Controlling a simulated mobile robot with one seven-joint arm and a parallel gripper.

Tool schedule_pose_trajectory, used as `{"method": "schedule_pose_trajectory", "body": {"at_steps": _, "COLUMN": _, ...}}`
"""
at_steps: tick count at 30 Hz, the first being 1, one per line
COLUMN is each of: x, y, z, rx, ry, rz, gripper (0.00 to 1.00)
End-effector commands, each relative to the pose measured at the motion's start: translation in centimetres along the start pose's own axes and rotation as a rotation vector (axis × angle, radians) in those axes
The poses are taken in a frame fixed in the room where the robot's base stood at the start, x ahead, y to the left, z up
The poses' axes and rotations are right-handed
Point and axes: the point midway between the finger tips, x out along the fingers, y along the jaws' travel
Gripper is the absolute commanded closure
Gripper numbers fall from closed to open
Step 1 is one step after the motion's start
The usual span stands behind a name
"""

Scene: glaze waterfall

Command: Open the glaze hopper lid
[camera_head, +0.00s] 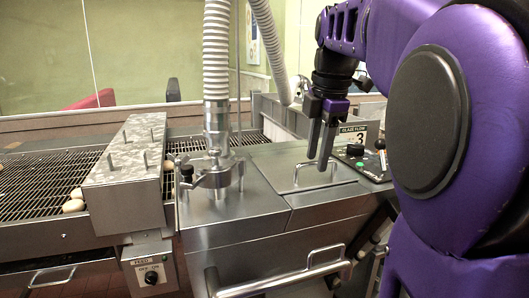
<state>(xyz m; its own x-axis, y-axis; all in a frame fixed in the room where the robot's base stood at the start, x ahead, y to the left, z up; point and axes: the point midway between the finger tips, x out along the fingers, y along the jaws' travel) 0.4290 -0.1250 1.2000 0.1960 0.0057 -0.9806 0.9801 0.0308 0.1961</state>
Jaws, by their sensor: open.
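The glaze hopper lid (285,167) is a flat metal panel on top of the steel machine, with a thin wire handle (311,168) standing up from it. The lid lies flat and looks closed. My gripper (320,163) points down with its two dark fingers apart, and it is open and empty. Its fingertips overlap the right part of the lid handle in the picture. I cannot tell whether they touch it or are in front of it. My purple arm covers the right side of the view.
A ribbed hose (216,60) with a metal clamp fitting stands left of the lid. A control panel (362,160) with a display and knobs is at the right. A wire conveyor (28,190) with doughnut-like pieces runs at the left. A bar handle (270,287) juts out in front.

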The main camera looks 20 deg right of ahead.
Motion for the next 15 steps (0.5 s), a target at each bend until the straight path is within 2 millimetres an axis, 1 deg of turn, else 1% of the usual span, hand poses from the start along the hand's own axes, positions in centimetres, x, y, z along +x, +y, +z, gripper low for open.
{"method": "schedule_pose_trajectory", "body": {"at_steps": 3, "x": -0.01, "y": 0.0, "z": 0.0, "rx": 0.0, "ry": 0.0, "rz": 0.0, "gripper": 0.56}}
{"method": "schedule_pose_trajectory", "body": {"at_steps": 4, "x": -0.02, "y": 0.0, "z": 0.0, "rx": 0.0, "ry": 0.0, "rz": 0.0, "gripper": 0.58}}
{"method": "schedule_pose_trajectory", "body": {"at_steps": 8, "x": -0.02, "y": 0.0, "z": 0.0, "rx": 0.0, "ry": 0.0, "rz": -0.001, "gripper": 0.82}}
{"method": "schedule_pose_trajectory", "body": {"at_steps": 9, "x": -0.02, "y": 0.0, "z": 0.0, "rx": 0.0, "ry": 0.0, "rz": -0.001, "gripper": 0.89}}
{"method": "schedule_pose_trajectory", "body": {"at_steps": 11, "x": -0.02, "y": 0.0, "z": 0.0, "rx": 0.0, "ry": 0.0, "rz": -0.001, "gripper": 1.0}}
{"method": "schedule_pose_trajectory", "body": {"at_steps": 15, "x": -0.03, "y": -0.01, "z": 0.0, "rx": 0.0, "ry": 0.0, "rz": -0.001, "gripper": 1.0}}
